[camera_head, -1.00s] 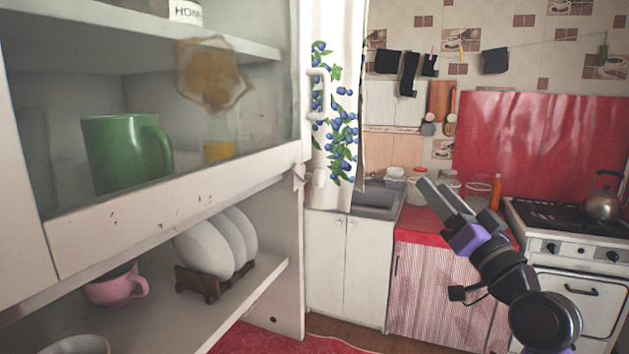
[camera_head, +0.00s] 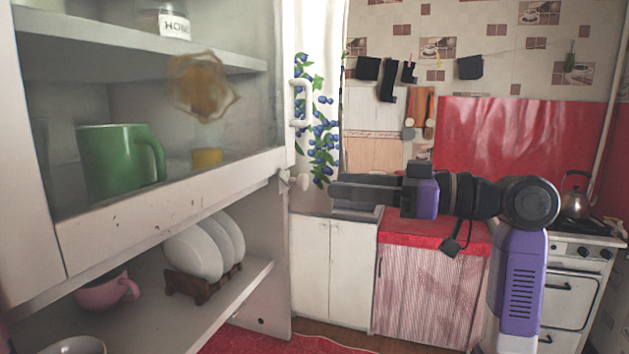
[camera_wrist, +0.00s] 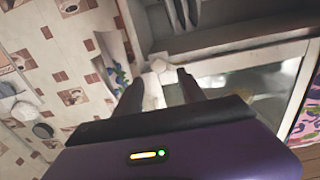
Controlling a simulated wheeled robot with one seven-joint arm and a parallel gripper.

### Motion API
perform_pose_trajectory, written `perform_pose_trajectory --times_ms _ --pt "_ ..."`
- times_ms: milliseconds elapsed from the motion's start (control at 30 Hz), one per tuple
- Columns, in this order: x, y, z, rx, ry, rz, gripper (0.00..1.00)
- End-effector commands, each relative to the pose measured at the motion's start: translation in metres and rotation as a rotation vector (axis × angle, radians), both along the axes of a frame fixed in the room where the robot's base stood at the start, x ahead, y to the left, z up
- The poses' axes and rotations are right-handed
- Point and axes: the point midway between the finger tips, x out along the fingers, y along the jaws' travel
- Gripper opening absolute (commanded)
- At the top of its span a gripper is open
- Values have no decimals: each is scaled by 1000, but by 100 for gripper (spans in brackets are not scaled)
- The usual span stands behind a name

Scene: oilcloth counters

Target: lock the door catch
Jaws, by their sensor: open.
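The door catch (camera_head: 293,181) is a small white knob at the lower right corner of the cupboard's glass door (camera_head: 165,205). I cannot tell its turn position. It also shows in the wrist view (camera_wrist: 158,66), just beyond my fingertips. A white pull handle (camera_head: 300,102) sits higher on the door's edge. My gripper (camera_head: 335,190) is level, at the catch's height and a little to its right, pointing at it. In the wrist view the fingers (camera_wrist: 160,82) are apart, with nothing held between them.
Behind the glass are a green mug (camera_head: 115,160) and a jar (camera_head: 165,22). Below the door, the open shelf holds plates in a rack (camera_head: 205,284) and a pink cup (camera_head: 107,292). A stove (camera_head: 580,265) and kettle (camera_head: 575,199) stand at right.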

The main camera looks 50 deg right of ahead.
Motion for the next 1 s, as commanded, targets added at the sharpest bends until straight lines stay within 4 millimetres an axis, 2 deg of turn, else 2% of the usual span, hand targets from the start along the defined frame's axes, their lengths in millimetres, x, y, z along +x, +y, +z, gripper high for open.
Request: perform_pose_trajectory --times_ms 200,333,500,733,767,1000 --pt "33 13 1 3 1 3 47" --pt "47 18 1 3 0 1 47" --pt "56 20 0 2 -2 -2 47" --pt "56 20 0 2 -2 -2 47" --pt "56 20 0 2 -2 -2 45" --pt "56 20 0 2 -2 -2 0"
